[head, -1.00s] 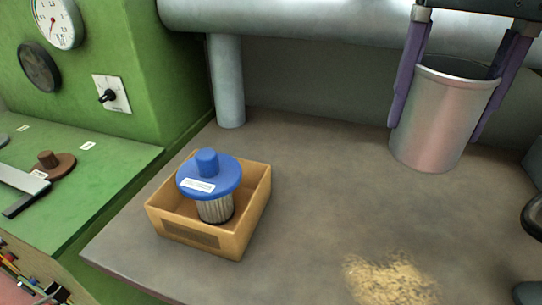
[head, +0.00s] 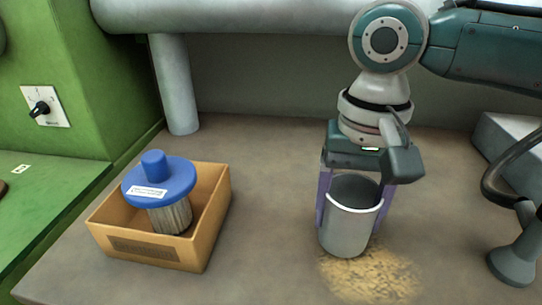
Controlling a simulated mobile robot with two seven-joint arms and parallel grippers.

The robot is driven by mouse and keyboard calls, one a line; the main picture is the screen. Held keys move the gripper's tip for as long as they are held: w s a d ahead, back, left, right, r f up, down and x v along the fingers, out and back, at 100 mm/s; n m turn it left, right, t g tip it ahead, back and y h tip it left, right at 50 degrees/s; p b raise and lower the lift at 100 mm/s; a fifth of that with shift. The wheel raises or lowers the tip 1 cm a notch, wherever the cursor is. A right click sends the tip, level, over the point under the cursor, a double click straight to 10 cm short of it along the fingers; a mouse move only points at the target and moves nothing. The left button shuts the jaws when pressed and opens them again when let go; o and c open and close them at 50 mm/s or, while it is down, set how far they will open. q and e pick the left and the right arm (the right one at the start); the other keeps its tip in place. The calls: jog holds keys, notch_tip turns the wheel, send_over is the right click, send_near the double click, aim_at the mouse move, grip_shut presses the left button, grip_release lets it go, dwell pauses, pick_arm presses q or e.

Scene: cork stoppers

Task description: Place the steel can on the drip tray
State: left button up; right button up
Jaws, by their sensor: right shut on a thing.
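The steel can (head: 345,232) is an open-topped, plain grey metal cylinder, right of the middle in the head view. My right gripper (head: 350,215) is shut on it from above, with one purple finger on each side of its wall. The can is close to upright, with its mouth up. Its base appears just behind a patch of tan crumbs; I cannot tell whether it touches the worktop. I see no drip tray that I can make out. My left gripper is not in view.
A tan open box (head: 205,240) holding a blue-capped filter (head: 160,185) stands on the worktop (head: 262,190) at left. Tan crumbs (head: 372,282) lie in front of the can. A dark curved hose with a grey nozzle (head: 515,250) is at right. A pipe post (head: 175,90) stands behind.

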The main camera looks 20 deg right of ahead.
jog(key=shift+f, duration=1.15)
jog(key=shift+f, duration=0.1)
jog(key=o, duration=1.3)
